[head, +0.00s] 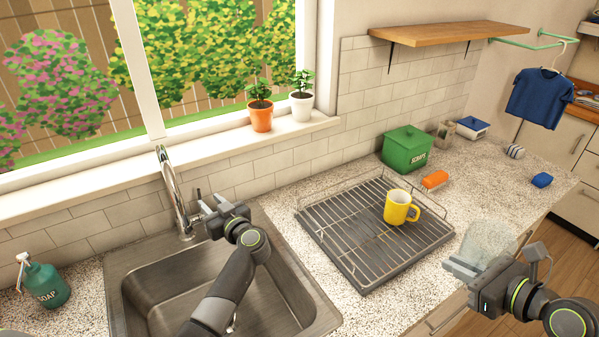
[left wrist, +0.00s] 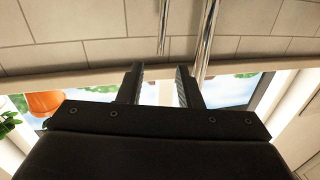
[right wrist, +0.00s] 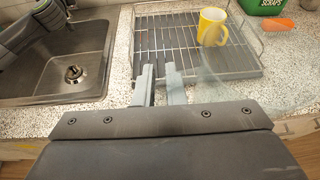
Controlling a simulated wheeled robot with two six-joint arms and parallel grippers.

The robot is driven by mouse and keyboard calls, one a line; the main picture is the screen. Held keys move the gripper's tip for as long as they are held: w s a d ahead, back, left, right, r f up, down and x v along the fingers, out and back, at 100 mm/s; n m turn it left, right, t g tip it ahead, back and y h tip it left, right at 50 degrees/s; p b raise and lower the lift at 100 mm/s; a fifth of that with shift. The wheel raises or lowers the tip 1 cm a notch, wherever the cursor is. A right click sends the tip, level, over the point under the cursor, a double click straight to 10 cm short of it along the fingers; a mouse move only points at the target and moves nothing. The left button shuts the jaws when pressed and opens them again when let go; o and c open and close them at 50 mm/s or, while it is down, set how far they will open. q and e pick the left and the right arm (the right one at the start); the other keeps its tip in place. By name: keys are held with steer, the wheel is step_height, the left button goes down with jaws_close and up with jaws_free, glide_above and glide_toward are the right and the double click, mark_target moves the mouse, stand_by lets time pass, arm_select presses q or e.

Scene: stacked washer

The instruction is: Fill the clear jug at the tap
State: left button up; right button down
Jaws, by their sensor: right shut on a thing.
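The clear jug (head: 487,241) is at the right of the head view, above the counter's front edge. My right gripper (head: 463,268) is shut on it. In the right wrist view the jug is only a faint, see-through shape beside the fingers (right wrist: 160,85); I cannot make out its contents. The chrome tap (head: 173,190) stands behind the sink, and no stream of water shows. My left gripper (head: 207,204) is open beside the tap, close to its handle. In the left wrist view the tap's metal (left wrist: 207,40) shows beyond the parted fingers (left wrist: 160,85); contact is unclear.
The steel sink (head: 135,290) lies below my left arm. A wire drying rack (head: 345,240) with a yellow mug (head: 398,207) stands between sink and jug. A soap bottle (head: 45,282) is at left.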

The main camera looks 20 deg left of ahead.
arm_select(q)
steer(key=x, duration=0.9)
steer(key=shift+w+a+p, duration=0.2)
steer(key=shift+a+p, duration=0.1)
steer(key=shift+a, duration=0.05)
steer(key=shift+f, duration=0.1)
jaws_close()
